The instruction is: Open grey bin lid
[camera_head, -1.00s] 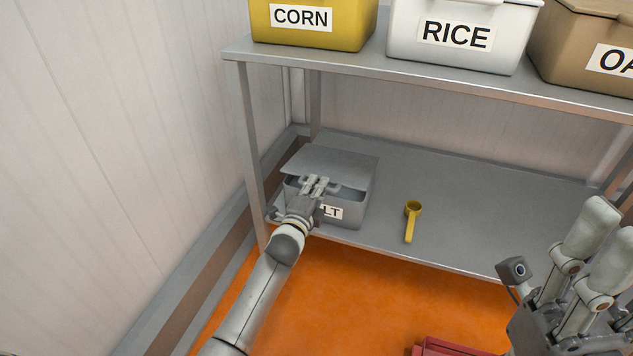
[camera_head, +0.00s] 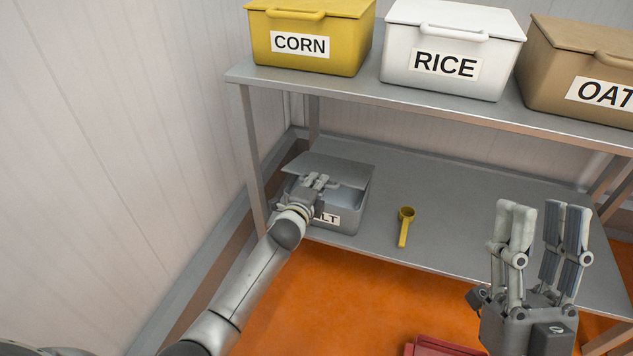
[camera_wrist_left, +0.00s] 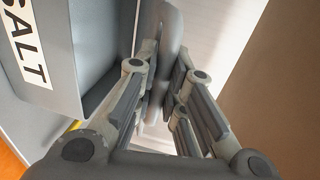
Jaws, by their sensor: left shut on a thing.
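The grey bin (camera_head: 345,215) with a label ending in "LT" stands at the left end of the lower shelf. Its lid (camera_head: 345,168) is tilted up toward the back, and part of the bin's inside shows under it. My left gripper (camera_head: 318,181) is at the lid's front, shut on the lid's handle. In the left wrist view the fingers (camera_wrist_left: 160,85) close around a grey rounded piece, and the bin wall with its SALT label (camera_wrist_left: 25,55) is at the left. My right gripper (camera_head: 530,210) is open and empty, fingers pointing up, at the right front.
A yellow scoop (camera_head: 405,225) lies on the lower shelf (camera_head: 480,225) right of the bin. The yellow CORN bin (camera_head: 310,45), white RICE bin (camera_head: 450,60) and brown OAT-labelled bin (camera_head: 585,60) stand closed above. A shelf post (camera_head: 252,150) and wall are close left. A red object (camera_head: 435,347) is at the bottom.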

